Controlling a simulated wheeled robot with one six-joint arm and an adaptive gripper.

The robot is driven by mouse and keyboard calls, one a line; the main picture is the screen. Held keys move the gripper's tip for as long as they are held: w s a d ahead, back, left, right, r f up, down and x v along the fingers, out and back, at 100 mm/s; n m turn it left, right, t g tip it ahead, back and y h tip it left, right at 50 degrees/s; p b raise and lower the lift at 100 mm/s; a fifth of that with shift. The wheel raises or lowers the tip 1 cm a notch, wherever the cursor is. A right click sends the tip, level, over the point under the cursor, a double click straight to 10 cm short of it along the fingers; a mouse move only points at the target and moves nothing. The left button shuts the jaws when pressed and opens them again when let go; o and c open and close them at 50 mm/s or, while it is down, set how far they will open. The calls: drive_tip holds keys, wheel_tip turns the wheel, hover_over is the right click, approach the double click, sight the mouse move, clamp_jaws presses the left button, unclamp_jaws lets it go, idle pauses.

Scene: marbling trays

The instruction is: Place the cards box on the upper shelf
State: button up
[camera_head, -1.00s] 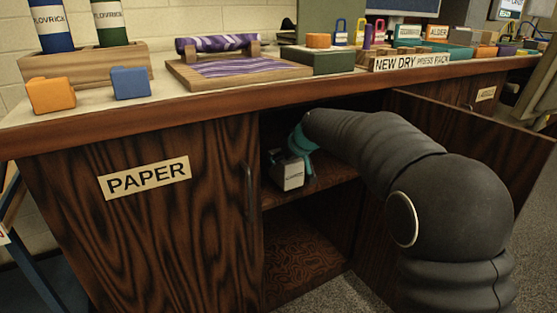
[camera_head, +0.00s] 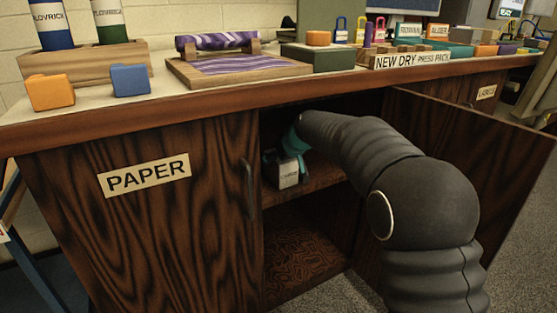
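The small white-grey box (camera_head: 288,173), which I take to be the cards box, is on or just above the upper shelf (camera_head: 325,178) inside the open cabinet. It has dark print on its face, too small to read. My teal gripper (camera_head: 287,160) is inside the cabinet, over and behind the box. Teal parts show on both sides of the box. Whether the fingers touch it or stand apart from it is too dark and small to tell. My arm reaches in from the right and hides the shelf's right part.
The closed door labelled PAPER (camera_head: 145,178) stands left of the opening. The open door (camera_head: 480,165) stands to the right, beyond my arm. The lower compartment (camera_head: 300,258) looks empty. The countertop edge (camera_head: 215,102) overhangs the opening; blocks, trays and bottles stand on top.

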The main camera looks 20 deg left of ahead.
drive_tip(key=shift+r, duration=0.1)
drive_tip(key=shift+r, duration=0.2)
drive_tip(key=s+d+b, duration=0.1)
drive_tip(key=s+d, duration=0.7)
drive_tip(key=d, duration=0.1)
drive_tip(key=shift+s+d+r, duration=0.2)
drive_tip(key=shift+d+r, duration=0.1)
drive_tip(key=shift+d, duration=0.1)
drive_tip(key=s+d+r+m+h, duration=0.1)
drive_tip(key=s+d+r+m, duration=0.1)
drive_tip(key=s+d, duration=0.65)
drive_tip(key=s+d+r+m+h, duration=0.2)
drive_tip(key=s+d, duration=0.3)
drive_tip(key=d, duration=0.6)
drive_tip(key=s+d+f+m+h, duration=0.2)
drive_tip(key=s+d+f+m, duration=0.1)
drive_tip(key=s+d, duration=0.4)
drive_tip(key=s+d+f+m+h, duration=0.1)
drive_tip(key=s+d+f+m, duration=0.2)
drive_tip(key=s+d, duration=0.4)
drive_tip(key=s, duration=0.4)
drive_tip(key=shift+s+d+f+h, duration=0.2)
drive_tip(key=shift+s+h, duration=0.1)
drive_tip(key=shift+h, duration=0.1)
